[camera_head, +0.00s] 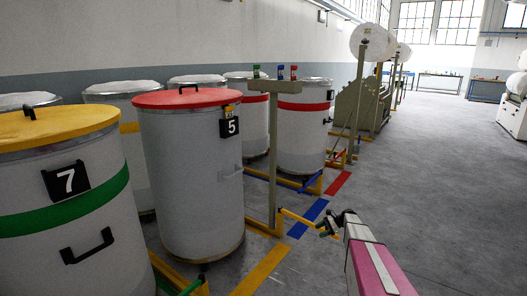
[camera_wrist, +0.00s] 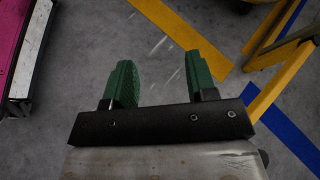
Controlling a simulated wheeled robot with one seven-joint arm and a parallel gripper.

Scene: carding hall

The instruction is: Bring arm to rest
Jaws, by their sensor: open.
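My gripper (camera_wrist: 160,82) is open and empty in the wrist view. Its two green fingers stand apart on a black bar, with bare grey floor and yellow tape showing between and beyond them. In the head view, my pink and white arm reaches up from the lower right, out over the floor. The gripper end is small and dark there, near the yellow foot of a post, and its fingers are hard to make out. I cannot tell whether it touches the foot.
A white can with a red lid (camera_head: 182,98), marked 5, and one with a yellow lid (camera_head: 55,128), marked 7, stand at left. A beige post (camera_head: 273,160) on a yellow frame (camera_head: 262,226) stands beside them. The grey floor (camera_head: 445,190) at right is clear.

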